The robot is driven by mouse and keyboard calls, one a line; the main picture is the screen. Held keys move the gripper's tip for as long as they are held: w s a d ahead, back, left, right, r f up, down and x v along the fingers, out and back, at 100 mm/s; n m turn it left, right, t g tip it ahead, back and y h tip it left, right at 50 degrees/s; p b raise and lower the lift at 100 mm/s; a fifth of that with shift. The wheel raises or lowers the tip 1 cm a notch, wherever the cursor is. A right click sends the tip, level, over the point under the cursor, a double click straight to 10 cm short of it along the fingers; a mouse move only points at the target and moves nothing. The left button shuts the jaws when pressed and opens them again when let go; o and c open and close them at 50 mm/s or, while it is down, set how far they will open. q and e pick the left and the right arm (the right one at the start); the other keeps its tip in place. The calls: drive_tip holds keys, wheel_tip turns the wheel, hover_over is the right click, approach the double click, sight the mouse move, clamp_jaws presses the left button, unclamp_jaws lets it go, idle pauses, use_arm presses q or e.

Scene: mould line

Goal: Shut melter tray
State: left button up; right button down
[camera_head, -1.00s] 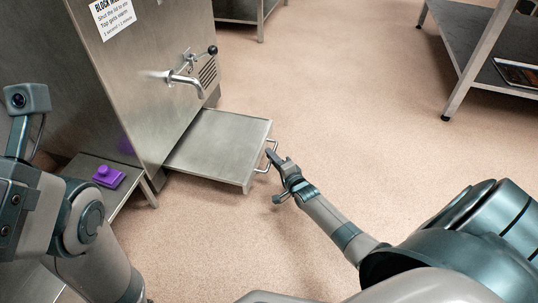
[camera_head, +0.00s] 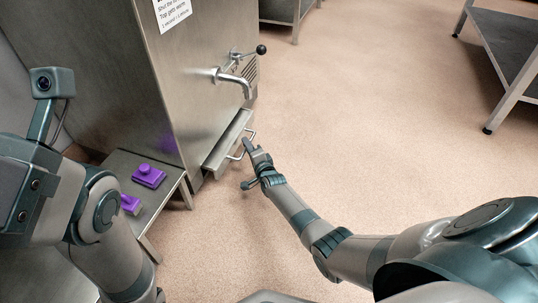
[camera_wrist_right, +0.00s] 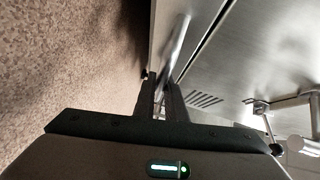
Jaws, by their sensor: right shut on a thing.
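The melter (camera_head: 125,75) is a large steel cabinet at the upper left in the head view. Its tray (camera_head: 229,143) is a flat steel drawer low on the front, with only a short part sticking out. My right gripper (camera_head: 250,150) is shut on the tray's bar handle (camera_head: 241,151). In the right wrist view the fingers (camera_wrist_right: 161,95) close around the handle bar (camera_wrist_right: 178,50). My left arm (camera_head: 85,215) is at the left of the head view; its fingertips are not seen.
A tap with a black-knobbed lever (camera_head: 240,72) sticks out above the tray. A steel table (camera_head: 510,55) is at the upper right. The floor between is clear.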

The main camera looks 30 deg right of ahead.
sight(237, 143)
drive_tip(key=w+a+b, duration=0.1)
drive_tip(key=w+a, duration=0.2)
drive_tip(key=shift+w+f, duration=0.1)
drive_tip(key=shift+w, duration=0.1)
drive_tip(key=shift+w+a+r, duration=0.1)
drive_tip(key=shift+w+r, duration=0.1)
drive_tip(key=c, duration=1.8)
unclamp_jaws()
drive_tip(key=shift+w+a, duration=0.1)
